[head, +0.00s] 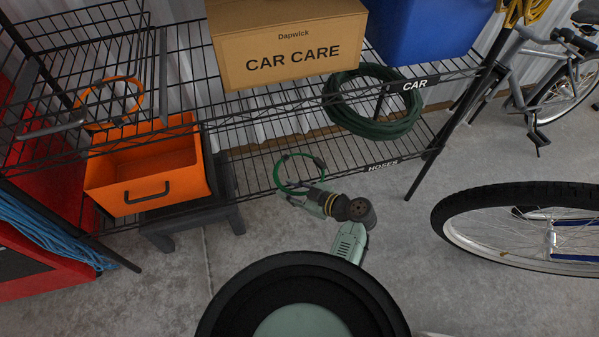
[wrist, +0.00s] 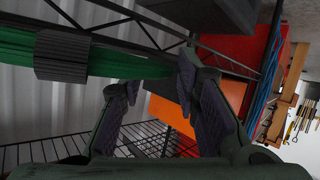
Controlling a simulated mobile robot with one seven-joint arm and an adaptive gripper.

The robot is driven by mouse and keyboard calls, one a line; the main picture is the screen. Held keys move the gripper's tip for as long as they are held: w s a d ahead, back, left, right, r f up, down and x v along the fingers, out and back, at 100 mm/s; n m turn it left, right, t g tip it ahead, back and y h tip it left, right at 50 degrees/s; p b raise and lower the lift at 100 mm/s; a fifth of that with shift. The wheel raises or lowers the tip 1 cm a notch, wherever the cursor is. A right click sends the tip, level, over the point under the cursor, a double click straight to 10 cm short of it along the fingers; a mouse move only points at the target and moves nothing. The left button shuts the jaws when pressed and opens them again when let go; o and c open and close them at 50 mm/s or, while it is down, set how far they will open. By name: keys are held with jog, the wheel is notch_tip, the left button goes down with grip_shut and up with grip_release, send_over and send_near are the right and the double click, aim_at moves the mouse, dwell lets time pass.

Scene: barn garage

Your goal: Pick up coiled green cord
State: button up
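The coiled green cord (head: 281,180) is a thin green loop with dark bands, just beyond my gripper (head: 306,197) at the front of the wire shelf. In the wrist view, the green cord (wrist: 115,63) with a grey ribbed band (wrist: 62,57) runs in from the left to the fingertips of my gripper (wrist: 158,74). The fingers are apart, with a clear gap between them. The cord crosses close to the tips; I cannot tell whether it touches them. Part of the loop is hidden behind the gripper in the head view.
A wire shelf holds a Car Care box (head: 290,50), a blue bin (head: 425,30) and a larger dark green hose coil (head: 373,128). An orange bin (head: 150,165) and an orange loop (head: 138,92) are at left. A bicycle wheel (head: 450,222) lies at right. Open floor lies between.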

grip_shut()
jog(key=shift+w+r, duration=0.1)
jog(key=shift+r, duration=0.1)
dwell(0.5)
